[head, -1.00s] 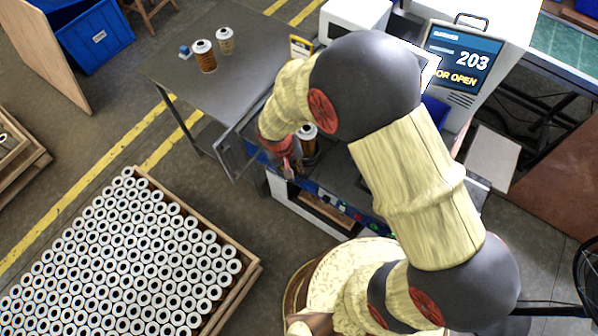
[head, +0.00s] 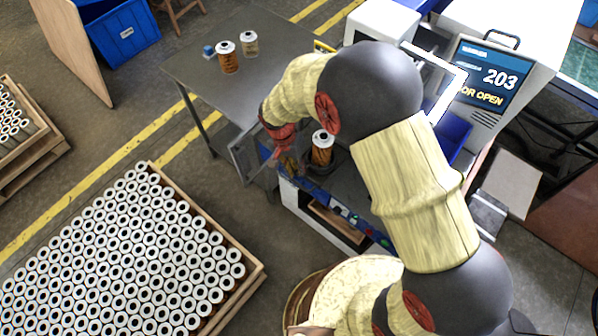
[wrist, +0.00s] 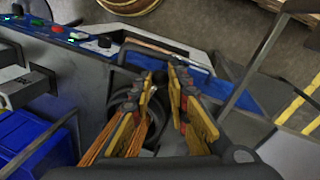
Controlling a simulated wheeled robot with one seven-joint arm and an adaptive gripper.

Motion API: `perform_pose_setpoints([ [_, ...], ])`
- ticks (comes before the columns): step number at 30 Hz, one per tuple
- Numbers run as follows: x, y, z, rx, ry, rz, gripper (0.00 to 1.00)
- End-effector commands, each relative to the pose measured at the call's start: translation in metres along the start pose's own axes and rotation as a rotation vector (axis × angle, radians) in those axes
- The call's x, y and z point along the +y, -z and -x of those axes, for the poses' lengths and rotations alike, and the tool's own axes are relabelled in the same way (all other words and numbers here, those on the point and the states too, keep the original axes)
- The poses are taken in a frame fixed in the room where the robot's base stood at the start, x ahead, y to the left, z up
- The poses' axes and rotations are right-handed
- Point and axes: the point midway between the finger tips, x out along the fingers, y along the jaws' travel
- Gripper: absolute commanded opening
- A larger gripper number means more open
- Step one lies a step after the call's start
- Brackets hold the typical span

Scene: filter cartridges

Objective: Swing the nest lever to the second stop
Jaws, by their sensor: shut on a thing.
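A filter cartridge (head: 321,150) with a white top and amber body stands upright in the dark round nest (head: 338,166) of the machine. My gripper (head: 290,166) is low at the left of the cartridge, close to the machine's front edge. In the wrist view my gripper (wrist: 161,78) has its two yellow-and-dark fingers close together, shut on the nest lever. The lever is almost wholly hidden between the fingers, so its angle and the stops cannot be made out. Part of the cartridge's amber pleats (wrist: 108,142) shows behind the left finger.
An open grey door panel (head: 243,158) stands just left of my gripper. Two cartridges (head: 228,60) (head: 250,43) stand on the grey table. A screen (head: 487,78) reads 203 and, partly covered, "OR OPEN". A crate (head: 256,280) of many cartridges lies front left. Buttons (wrist: 57,29) line the machine's front.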

Motion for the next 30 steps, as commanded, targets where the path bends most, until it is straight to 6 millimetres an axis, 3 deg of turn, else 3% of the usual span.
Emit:
perform_pose_setpoints([
  [15,-0.016,0.014,0.003,-0.042,-0.001,-0.214,0.00],
  [30,-0.020,0.020,0.005,-0.055,0.000,-0.283,0.00],
])
